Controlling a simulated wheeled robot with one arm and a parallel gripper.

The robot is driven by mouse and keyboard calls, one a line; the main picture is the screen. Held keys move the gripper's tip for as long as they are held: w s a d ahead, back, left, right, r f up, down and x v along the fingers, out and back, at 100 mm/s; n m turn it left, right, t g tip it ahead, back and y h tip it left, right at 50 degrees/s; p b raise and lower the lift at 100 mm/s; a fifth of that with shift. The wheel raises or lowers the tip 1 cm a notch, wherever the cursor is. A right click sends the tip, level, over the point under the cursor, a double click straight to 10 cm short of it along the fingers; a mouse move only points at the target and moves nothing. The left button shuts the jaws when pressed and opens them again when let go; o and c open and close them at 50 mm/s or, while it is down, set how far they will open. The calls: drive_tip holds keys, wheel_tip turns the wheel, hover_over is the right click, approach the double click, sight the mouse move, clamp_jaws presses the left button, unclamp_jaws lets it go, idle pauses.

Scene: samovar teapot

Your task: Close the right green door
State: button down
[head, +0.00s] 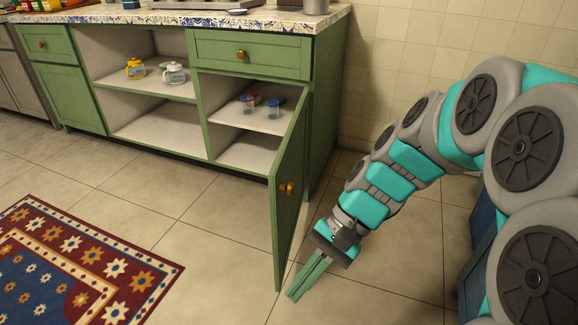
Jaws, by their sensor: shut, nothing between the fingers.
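The right green door (289,190) stands wide open, swung out from the right side of the green cabinet (205,110). It has a small orange-brown knob (288,189) on the face turned toward my arm. My gripper (294,296) is shut and empty, pointing down and left. It is low, just right of the door's lower front edge. Whether the fingers touch the door cannot be told from this view.
Small jars (262,104) stand on the shelf behind the door. A yellow teapot (135,68) and a white one (174,73) stand on the middle shelf. A patterned rug (90,270) lies at left. Tiled floor (200,215) before the cabinet is clear. A blue cabinet (482,245) is at right.

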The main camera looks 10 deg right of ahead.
drive_tip(key=w+r+m+t+y, duration=0.1)
drive_tip(key=w+r+m+y, duration=0.15)
drive_tip(key=w, duration=0.35)
drive_tip(key=m+t+y+p, duration=0.2)
drive_tip(key=m+t+y, duration=0.6)
drive_tip(key=m, duration=0.4)
approach(277, 168)
drive_tip(key=shift+t+h, duration=0.4)
drive_tip(key=shift+h, duration=0.25)
drive_tip(key=x, duration=0.4)
drive_tip(key=r+x, duration=0.1)
drive_tip(key=x, duration=0.2)
drive_tip(key=shift+s+a+b, duration=0.1)
drive_tip(key=shift+s+b, duration=0.3)
drive_tip(key=shift+s, duration=0.05)
